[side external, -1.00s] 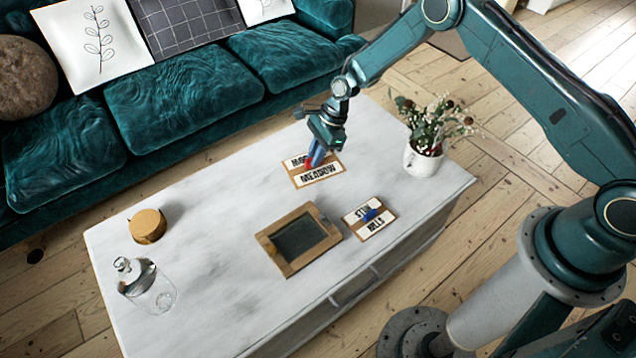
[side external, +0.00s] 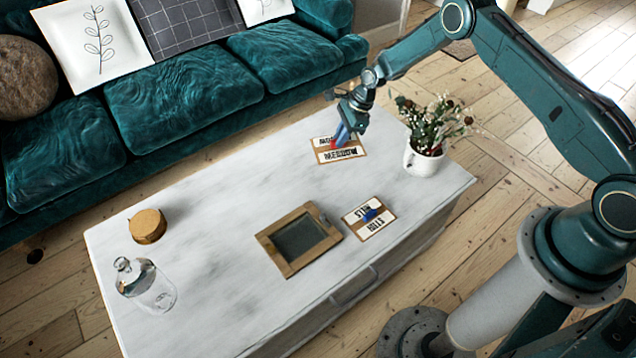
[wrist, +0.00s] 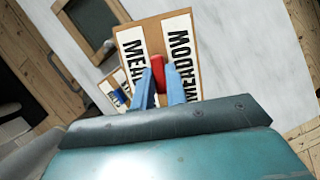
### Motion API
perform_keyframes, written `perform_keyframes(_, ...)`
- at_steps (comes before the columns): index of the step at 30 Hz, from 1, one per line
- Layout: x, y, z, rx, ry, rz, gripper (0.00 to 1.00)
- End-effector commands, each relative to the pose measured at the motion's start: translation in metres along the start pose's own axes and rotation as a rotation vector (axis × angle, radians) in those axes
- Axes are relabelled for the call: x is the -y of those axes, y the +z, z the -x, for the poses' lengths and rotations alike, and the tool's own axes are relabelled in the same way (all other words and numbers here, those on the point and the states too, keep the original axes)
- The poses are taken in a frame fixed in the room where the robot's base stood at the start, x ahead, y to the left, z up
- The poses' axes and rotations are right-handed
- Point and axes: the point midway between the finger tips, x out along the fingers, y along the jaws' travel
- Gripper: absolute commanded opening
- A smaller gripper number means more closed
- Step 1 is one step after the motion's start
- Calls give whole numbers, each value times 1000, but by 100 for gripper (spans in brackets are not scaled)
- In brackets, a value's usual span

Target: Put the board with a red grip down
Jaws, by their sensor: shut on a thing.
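My gripper (side external: 343,135) is shut on the red grip (side external: 337,144) of a brown board (side external: 357,152) with white panels and black lettering that reads MEADOW. The board is over the far right part of the white table, flat or nearly so. I cannot tell whether it touches the top. In the wrist view my blue fingers (wrist: 157,76) are on either side of the red grip (wrist: 157,66), with the lettered board (wrist: 152,30) beyond them.
A similar board with a blue grip (side external: 352,220) lies near the front edge, beside a wooden frame with a dark middle (side external: 270,256). A flower pot (side external: 421,161) stands right of my gripper. A round wooden piece (side external: 148,226) and a glass bottle (side external: 148,287) are at the left.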

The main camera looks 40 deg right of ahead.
Motion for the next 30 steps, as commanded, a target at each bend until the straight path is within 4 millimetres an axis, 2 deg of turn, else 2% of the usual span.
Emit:
perform_keyframes(9, -1, -21, -50, 0, 2, -1, 0)
perform_keyframes(21, -1, -44, -106, 0, 1, 0, 0)
perform_keyframes(30, 0, -52, -126, 1, -1, 1, 0)
